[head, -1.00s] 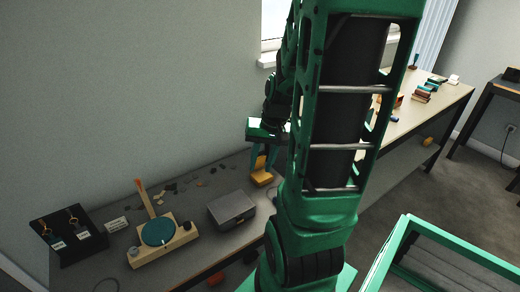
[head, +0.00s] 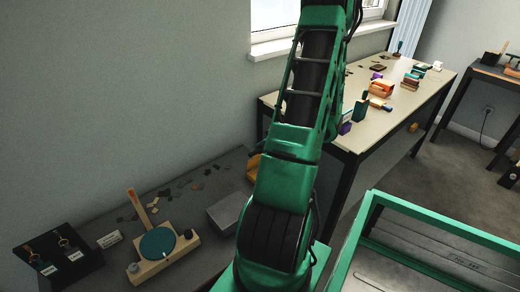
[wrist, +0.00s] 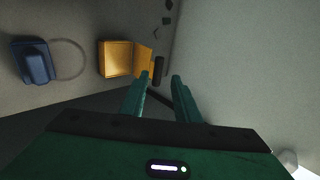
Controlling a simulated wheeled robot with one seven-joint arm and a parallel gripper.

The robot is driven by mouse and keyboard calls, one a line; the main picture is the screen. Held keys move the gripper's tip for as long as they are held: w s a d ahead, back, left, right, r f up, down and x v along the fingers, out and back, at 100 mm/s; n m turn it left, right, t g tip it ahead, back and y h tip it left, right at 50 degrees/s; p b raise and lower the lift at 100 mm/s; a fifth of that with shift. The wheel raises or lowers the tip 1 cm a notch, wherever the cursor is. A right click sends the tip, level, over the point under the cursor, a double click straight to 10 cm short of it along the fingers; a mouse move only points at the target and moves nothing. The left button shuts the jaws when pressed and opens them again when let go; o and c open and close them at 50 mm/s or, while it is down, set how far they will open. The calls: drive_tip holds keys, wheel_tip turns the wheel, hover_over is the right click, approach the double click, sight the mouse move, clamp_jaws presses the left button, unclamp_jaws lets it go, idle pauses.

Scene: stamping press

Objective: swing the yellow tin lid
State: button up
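The yellow tin (wrist: 116,58) shows in the wrist view at upper left of centre, with its hollow inside facing me. Its lid (wrist: 143,60) is a darker orange panel along the tin's right side, standing open at an angle. In the head view a sliver of the yellow tin (head: 253,168) shows at the bench's far end, mostly hidden behind my arm. My gripper (wrist: 161,78) is open and empty, with a gap between the fingertips. The left fingertip is close to the lid's lower edge; I cannot tell whether they touch. The head view does not show my gripper.
A blue object (wrist: 34,62) with a thin cable lies left of the tin. A dark bar (wrist: 158,70) is just beyond the fingertips. The dark bench holds a grey box (head: 228,212), a wooden press with a teal disc (head: 158,243) and a key board (head: 58,252).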

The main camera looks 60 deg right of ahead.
sight(256, 152)
drive_tip(key=x, duration=0.5)
drive_tip(key=d+x, duration=0.1)
drive_tip(key=x, duration=0.2)
drive_tip(key=shift+s, duration=0.25)
drive_tip(key=shift+c, duration=0.2)
drive_tip(key=shift+r, duration=0.1)
drive_tip(key=c, duration=0.5)
